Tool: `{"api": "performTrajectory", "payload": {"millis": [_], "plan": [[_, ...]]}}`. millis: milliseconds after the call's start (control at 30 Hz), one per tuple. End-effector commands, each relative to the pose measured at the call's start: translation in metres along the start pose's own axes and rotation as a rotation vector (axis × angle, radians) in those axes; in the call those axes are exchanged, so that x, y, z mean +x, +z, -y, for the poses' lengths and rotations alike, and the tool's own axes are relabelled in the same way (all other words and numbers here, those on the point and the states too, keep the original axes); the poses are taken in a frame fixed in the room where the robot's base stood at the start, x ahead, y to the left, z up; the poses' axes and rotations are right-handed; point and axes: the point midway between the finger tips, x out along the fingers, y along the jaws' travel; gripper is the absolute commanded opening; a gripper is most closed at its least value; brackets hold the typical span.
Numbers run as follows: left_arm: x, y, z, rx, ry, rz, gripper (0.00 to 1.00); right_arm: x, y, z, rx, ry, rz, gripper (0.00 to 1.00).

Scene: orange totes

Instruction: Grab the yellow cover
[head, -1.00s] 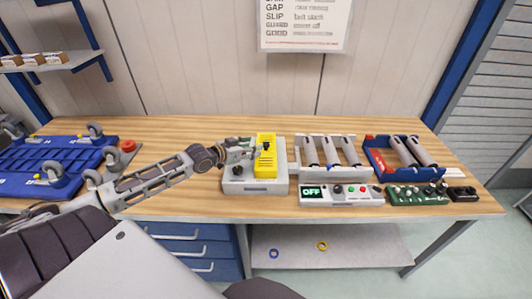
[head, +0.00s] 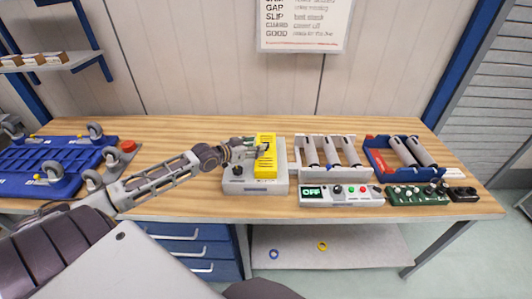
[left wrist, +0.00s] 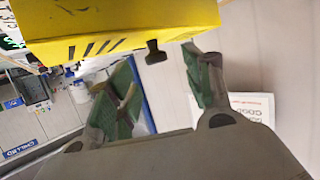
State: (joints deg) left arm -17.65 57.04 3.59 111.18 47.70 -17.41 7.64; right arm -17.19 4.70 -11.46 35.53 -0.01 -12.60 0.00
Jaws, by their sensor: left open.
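The yellow cover (head: 266,168) stands upright on a grey base unit (head: 240,187) at the middle of the bench. My left gripper (head: 260,150) is at the cover's upper left side. In the left wrist view the yellow cover (left wrist: 120,30) fills the upper left, with slots and a small black tab (left wrist: 155,53) on its lower edge. The green-padded fingers of the left gripper (left wrist: 158,65) are spread apart with nothing clamped between them. The tab appears between the fingertips; whether they touch the cover cannot be told. My right gripper is not in view.
A black knob (head: 238,171) is on the base unit beneath my left gripper. To the right are a grey roller rack (head: 331,170), a blue roller tray (head: 380,168), a control box reading OFF (head: 340,197) and a green board (head: 415,196). A blue wheeled platform (head: 60,165) is at the left.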

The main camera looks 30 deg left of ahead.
Motion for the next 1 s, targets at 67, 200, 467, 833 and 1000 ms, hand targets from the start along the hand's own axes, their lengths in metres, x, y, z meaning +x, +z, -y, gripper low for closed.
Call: {"api": "performTrajectory", "payload": {"millis": [67, 200, 467, 833, 1000], "plan": [[0.002, 0.0, 0.0, 0.0, 0.0, 0.0, 0.51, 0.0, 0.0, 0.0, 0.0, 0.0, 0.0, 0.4], [0.006, 0.0, 0.0, 0.0, -0.001, 0.0, 0.51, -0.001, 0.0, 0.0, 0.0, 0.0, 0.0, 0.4], [0.018, 0.0, -0.002, -0.001, -0.001, 0.0, 0.51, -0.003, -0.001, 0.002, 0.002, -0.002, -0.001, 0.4], [0.036, 0.0, -0.004, -0.001, -0.001, -0.001, 0.51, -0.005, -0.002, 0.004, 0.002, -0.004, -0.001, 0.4], [0.044, 0.0, -0.004, -0.001, -0.001, -0.001, 0.51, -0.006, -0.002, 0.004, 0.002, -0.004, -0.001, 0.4]]}}
